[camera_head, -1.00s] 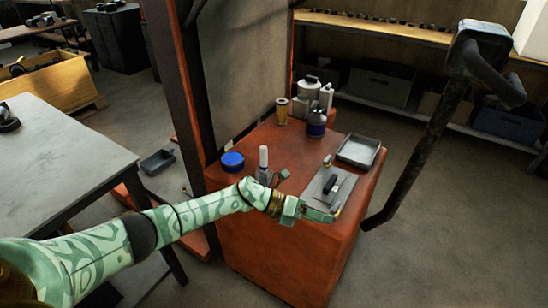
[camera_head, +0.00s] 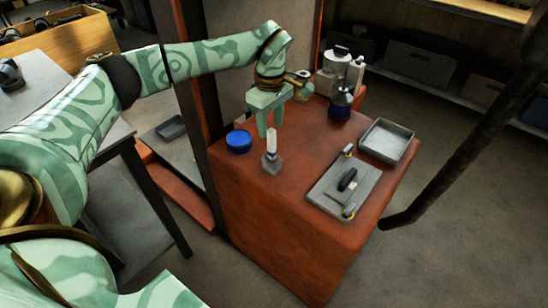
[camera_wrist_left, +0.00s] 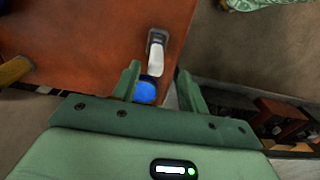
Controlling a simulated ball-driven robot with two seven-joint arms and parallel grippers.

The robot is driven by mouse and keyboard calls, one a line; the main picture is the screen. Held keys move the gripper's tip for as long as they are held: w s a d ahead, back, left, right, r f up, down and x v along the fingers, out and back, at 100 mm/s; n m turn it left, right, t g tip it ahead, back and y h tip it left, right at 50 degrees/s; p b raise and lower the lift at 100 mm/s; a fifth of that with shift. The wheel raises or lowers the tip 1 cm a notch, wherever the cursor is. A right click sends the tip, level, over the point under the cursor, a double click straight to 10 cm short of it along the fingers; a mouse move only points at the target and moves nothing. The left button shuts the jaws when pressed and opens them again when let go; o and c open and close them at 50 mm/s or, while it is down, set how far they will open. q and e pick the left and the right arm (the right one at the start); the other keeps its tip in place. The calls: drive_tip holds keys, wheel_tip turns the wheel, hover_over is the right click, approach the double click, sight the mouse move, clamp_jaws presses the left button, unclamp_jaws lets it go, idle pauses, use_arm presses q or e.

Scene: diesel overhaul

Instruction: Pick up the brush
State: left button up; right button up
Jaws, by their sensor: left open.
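What looks like the brush (camera_head: 271,149), with a pale upright handle and a grey block-like lower end, stands near the left front of the red cabinet top. My left gripper (camera_head: 270,128) points down at it, open and empty, its fingertips close to the handle's top. In the left wrist view the pale handle (camera_wrist_left: 156,58) shows beyond and between the two open fingertips (camera_wrist_left: 158,70). I cannot tell whether the fingers touch it. My right gripper is in neither view.
A blue round tin (camera_head: 239,141) stands left of the brush. A grey plate (camera_head: 330,198) with a dark tool and an empty metal tray (camera_head: 386,140) lie to the right. Several bottles (camera_head: 341,100) stand at the back. The cabinet's front middle (camera_head: 277,190) is clear.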

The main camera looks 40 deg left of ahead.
sight(272, 140)
use_arm(q)
drive_tip(key=shift+f, duration=0.8)
drive_tip(key=f+b, duration=0.2)
drive_tip(key=f, duration=0.3)
drive_tip(key=shift+w+f+b, duration=0.2)
drive_tip(key=shift+w+b, duration=0.15)
drive_tip(key=shift+b, duration=0.05)
drive_tip(key=shift+a+r, duration=0.1)
drive_tip(key=shift+r, duration=0.05)
clamp_jaws()
